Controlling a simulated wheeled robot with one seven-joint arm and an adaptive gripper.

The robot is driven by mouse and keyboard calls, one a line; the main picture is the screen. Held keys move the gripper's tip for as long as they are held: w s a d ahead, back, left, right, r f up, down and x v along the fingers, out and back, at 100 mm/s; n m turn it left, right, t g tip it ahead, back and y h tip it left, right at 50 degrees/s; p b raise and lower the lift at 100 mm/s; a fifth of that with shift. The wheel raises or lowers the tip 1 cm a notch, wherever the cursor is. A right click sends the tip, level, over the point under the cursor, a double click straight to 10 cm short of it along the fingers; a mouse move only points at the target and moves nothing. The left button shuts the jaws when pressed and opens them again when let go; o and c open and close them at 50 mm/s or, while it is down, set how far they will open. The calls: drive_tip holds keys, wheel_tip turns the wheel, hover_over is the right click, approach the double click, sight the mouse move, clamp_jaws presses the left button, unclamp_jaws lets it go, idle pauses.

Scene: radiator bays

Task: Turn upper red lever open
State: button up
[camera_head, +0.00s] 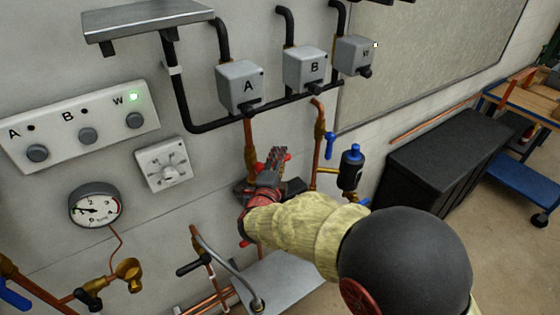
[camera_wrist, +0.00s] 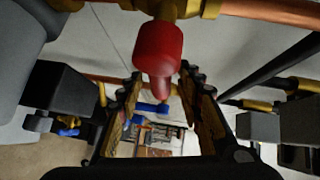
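The upper red lever (camera_wrist: 157,50) shows large in the wrist view. It hangs from a brass valve body (camera_wrist: 180,8) on a copper pipe, and its tip reaches down between my fingers. My gripper (camera_wrist: 168,95) is open, with one finger on each side of the lever tip and visible gaps. In the head view my gripper (camera_head: 272,165) is at the copper pipe below box A, and a bit of the red lever (camera_head: 287,157) shows beside it; the rest is hidden. A second red lever end (camera_head: 243,243) shows lower down, behind my arm.
A blue lever (camera_head: 330,140) and a black cylinder (camera_head: 351,168) stand close to the right of my gripper. Grey boxes A (camera_head: 241,86) and B (camera_head: 305,68) are above. A bent grey pipe (camera_head: 228,262) is below left. A black cabinet (camera_head: 430,155) stands at right.

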drive_tip(key=shift+w, duration=0.2)
drive_tip(key=shift+c, duration=0.7)
drive_tip(key=c, duration=0.7)
clamp_jaws()
